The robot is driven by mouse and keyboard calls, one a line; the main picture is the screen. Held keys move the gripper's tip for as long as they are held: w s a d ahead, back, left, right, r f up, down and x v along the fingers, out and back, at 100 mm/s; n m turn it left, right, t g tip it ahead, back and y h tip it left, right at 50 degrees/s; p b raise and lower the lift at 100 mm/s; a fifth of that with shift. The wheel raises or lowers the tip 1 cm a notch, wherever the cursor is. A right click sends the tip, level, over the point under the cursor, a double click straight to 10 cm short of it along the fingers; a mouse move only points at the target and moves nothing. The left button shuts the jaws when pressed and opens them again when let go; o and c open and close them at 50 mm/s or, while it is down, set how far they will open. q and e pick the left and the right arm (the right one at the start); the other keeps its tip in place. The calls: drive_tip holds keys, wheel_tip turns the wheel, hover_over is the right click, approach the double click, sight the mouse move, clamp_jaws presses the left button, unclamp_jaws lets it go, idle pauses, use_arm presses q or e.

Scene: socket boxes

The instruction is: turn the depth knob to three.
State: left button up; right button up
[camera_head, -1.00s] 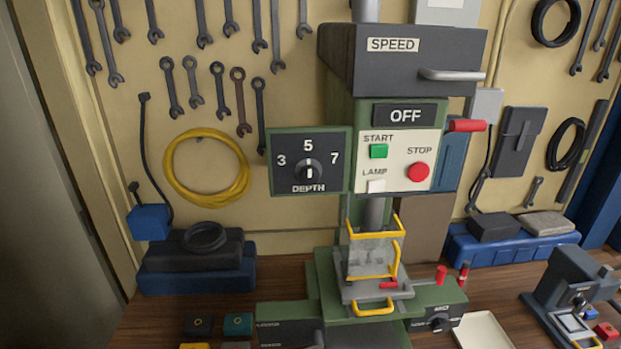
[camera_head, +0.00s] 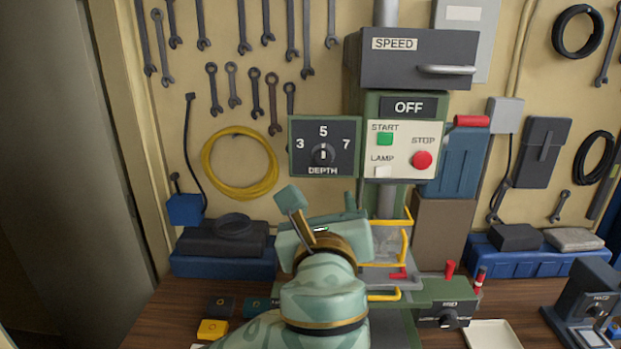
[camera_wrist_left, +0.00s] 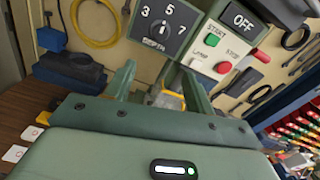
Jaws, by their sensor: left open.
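The depth knob (camera_head: 323,154) is a dark round knob with a white mark, on a black dial panel (camera_head: 298,165) labelled 3, 5 and 7. Its white mark stands upright, towards the 5. The knob also shows in the left wrist view (camera_wrist_left: 159,32), ahead of the fingers. My left gripper (camera_head: 321,205) is pale green, below the dial panel and apart from it. Its two fingers are spread with nothing between them, as the left wrist view (camera_wrist_left: 158,84) also shows. My right gripper is in neither view.
Right of the dial is a control panel with a green start button (camera_head: 384,139), a red stop button (camera_head: 422,160) and an OFF display (camera_head: 408,107). Yellow guard bars (camera_head: 404,245) stand right of my left arm. A yellow cable coil (camera_head: 240,192) hangs on the left.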

sight(323, 160)
use_arm(q)
drive_tip(key=w, duration=0.5)
drive_tip(key=w+p, duration=0.1)
drive_tip(key=w, duration=0.5)
drive_tip(key=w+p, duration=0.1)
drive_tip(key=w, duration=0.4)
drive_tip(key=shift+w+a+r, duration=0.15)
drive_tip(key=shift+r, duration=0.15)
drive_tip(key=c, duration=1)
